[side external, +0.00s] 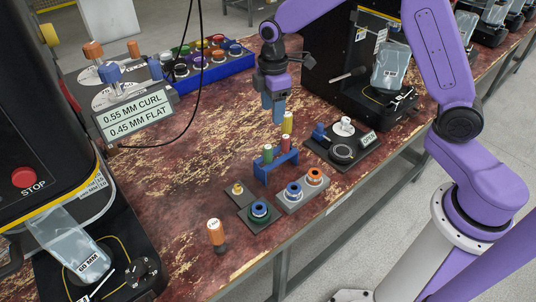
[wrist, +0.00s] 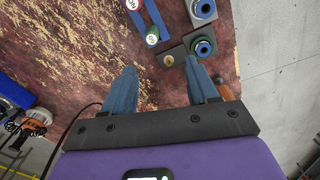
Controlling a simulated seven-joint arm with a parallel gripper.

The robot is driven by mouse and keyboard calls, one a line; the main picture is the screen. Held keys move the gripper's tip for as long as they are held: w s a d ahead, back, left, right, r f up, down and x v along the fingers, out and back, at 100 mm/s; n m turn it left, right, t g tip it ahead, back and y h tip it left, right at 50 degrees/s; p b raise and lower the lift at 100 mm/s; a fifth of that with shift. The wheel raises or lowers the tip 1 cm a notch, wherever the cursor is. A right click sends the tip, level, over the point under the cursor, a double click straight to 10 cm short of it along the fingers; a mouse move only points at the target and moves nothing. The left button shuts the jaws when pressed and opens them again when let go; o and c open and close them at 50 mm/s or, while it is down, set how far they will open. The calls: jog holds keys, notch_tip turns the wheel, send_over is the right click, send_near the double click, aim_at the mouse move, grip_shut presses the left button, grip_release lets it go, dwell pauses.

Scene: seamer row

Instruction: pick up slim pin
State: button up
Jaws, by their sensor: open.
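No label shows which piece is the slim pin. A blue rack (side external: 275,168) holds upright coloured pins: a green one (side external: 267,153), a red one (side external: 286,145) and a yellow one (side external: 287,122). A thin brass-coloured peg (side external: 238,188) stands in a small dark plate in front of the rack. My gripper (side external: 273,116) hangs behind the rack with blue fingers pointing down. In the wrist view its fingers (wrist: 160,66) are apart with nothing held. The rack (wrist: 158,16), the green pin (wrist: 152,39) and the brass peg (wrist: 168,60) show beyond the fingertips.
Ringed blocks (side external: 290,194) sit right of the brass peg. A dark fixture plate (side external: 343,152) and a black machine (side external: 360,90) stand to the right. A blue tray (side external: 215,70) lies behind. The table's middle left is clear.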

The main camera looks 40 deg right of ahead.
aim_at(268, 146)
jog(key=f, duration=0.4)
jog(key=w+f, duration=0.1)
jog(key=f, duration=0.7)
jog(key=shift+w+d, duration=0.15)
jog(key=shift+d, duration=0.1)
jog(key=shift+w+a+f, duration=0.1)
jog(key=shift+w+f, duration=0.05)
jog(key=shift+f, duration=1.4)
jog(key=shift+w+a+f, duration=0.1)
jog(key=shift+f, duration=1.4)
jog(key=c, duration=1.1)
